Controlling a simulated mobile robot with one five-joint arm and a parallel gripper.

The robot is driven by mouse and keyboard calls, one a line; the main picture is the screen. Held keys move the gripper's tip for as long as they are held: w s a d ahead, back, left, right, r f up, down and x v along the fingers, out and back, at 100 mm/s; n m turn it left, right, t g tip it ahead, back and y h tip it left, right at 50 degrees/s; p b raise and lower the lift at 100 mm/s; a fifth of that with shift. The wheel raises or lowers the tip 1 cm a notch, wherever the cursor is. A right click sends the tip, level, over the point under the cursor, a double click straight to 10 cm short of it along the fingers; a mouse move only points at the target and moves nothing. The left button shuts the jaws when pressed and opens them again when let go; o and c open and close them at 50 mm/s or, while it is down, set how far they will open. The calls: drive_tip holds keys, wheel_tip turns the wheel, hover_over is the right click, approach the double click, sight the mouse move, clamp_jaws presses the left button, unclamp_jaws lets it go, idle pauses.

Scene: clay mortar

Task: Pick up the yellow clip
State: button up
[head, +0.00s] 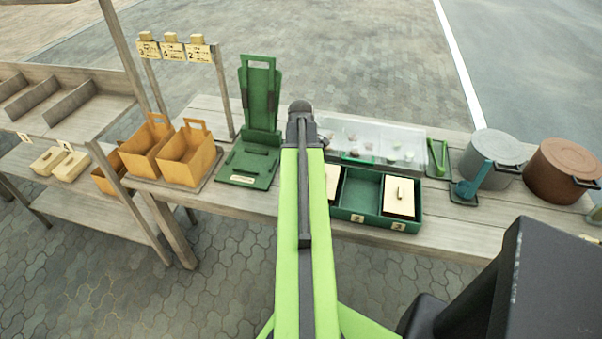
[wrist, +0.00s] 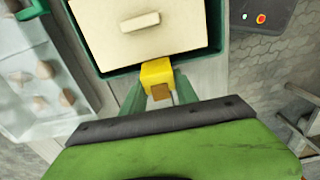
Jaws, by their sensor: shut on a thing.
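The yellow clip (wrist: 157,73) is a small yellow block with a brown patch on its near side, seen in the wrist view. My gripper (wrist: 158,92) is shut on it, with a green finger on each side. The clip is at the edge of the green tray (wrist: 214,52), beside the compartment with a cream lid. I cannot tell whether it touches the tray or the table. In the head view my arm reaches over the table, and the clip and fingertips are hidden.
The green tray (head: 375,219) holds cream lidded boxes (head: 398,197). A clear case (head: 372,142) lies behind it. A green stand (head: 259,100) and orange bins (head: 187,157) are to the left. A grey pot (head: 492,157) and a brown pot (head: 562,170) stand at right.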

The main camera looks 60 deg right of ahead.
wheel_tip(320, 180, up, 4)
drive_tip(key=p, duration=0.2)
drive_tip(key=shift+f+p, duration=0.15)
drive_tip(key=shift+p, duration=0.25)
drive_tip(key=s+d+r+p, duration=0.1)
drive_tip(key=s+r+p, duration=0.9)
drive_tip(key=s, duration=0.1)
drive_tip(key=shift+s+d+r+p, duration=0.25)
drive_tip(key=shift+r+p, duration=0.1)
drive_tip(key=shift+f, duration=0.1)
